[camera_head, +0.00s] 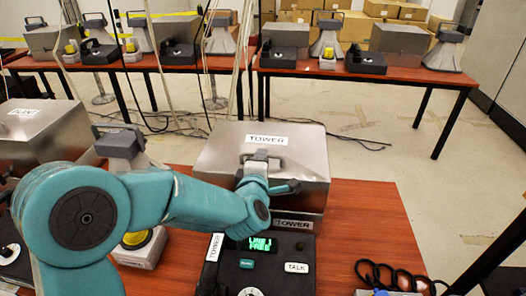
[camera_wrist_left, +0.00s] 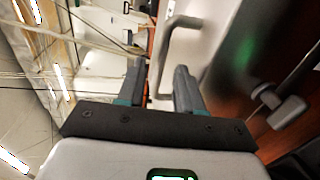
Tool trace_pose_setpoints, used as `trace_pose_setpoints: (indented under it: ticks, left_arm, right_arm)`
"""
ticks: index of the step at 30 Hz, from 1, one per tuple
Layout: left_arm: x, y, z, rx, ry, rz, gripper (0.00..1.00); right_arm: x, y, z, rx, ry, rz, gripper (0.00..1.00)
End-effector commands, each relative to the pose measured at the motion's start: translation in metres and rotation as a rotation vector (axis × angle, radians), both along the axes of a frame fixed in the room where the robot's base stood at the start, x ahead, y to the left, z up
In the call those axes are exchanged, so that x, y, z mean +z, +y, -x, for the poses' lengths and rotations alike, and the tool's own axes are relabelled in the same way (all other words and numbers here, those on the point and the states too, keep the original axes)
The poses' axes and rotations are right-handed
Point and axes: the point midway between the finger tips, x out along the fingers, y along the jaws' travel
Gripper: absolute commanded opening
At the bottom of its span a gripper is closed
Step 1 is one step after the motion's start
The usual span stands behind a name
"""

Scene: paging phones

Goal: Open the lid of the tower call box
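The tower call box (camera_head: 215,165) is a silver metal box with TOWER labels on its lid and front, in the middle of the head view. Its lid is shut. A grey bar handle (camera_wrist_left: 166,45) shows in the wrist view and is partly hidden by my arm in the head view. My left gripper (camera_wrist_left: 160,72) is open, with the handle's bar between its two fingers in the picture. I cannot tell whether either finger touches it. In the head view my teal left arm reaches over the box front. My right gripper is not in view.
A black TOWER phone base (camera_head: 270,270) with a lit green display stands in front of the box. A second silver box (camera_head: 40,130) stands at the left. A coiled black cord (camera_head: 400,275) lies at the right. Bare red-brown tabletop (camera_head: 365,215) is right of the box.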

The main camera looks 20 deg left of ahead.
Motion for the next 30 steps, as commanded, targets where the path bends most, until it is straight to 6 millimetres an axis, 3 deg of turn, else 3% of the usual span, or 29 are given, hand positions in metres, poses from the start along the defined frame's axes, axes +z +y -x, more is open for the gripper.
trace_pose_setpoints:
  ticks: [3, 7, 18, 21, 22, 27, 30]
  left_arm:
    - [-0.003, 0.006, -0.021, 0.002, 0.001, 0.000, 0.36]
    - [-0.006, 0.010, -0.035, 0.000, 0.000, 0.001, 0.36]
    - [-0.008, 0.012, -0.042, 0.000, -0.001, 0.001, 0.36]
    - [-0.008, 0.012, -0.042, 0.000, -0.001, 0.001, 0.03]
    - [-0.008, 0.012, -0.042, 0.000, -0.001, 0.001, 0.00]
    - [-0.007, 0.012, -0.042, 0.000, 0.001, 0.001, 0.00]
    - [0.002, 0.013, -0.046, 0.001, 0.018, 0.004, 0.00]
  right_arm:
    - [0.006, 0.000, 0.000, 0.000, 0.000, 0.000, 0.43]
    - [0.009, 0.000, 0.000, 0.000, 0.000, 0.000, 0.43]
    - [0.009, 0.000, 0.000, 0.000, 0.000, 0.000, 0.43]
    - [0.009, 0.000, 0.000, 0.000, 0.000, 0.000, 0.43]
    - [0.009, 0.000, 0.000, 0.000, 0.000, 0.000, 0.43]
    - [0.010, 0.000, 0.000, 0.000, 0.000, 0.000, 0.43]
    - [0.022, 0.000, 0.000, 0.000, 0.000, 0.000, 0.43]
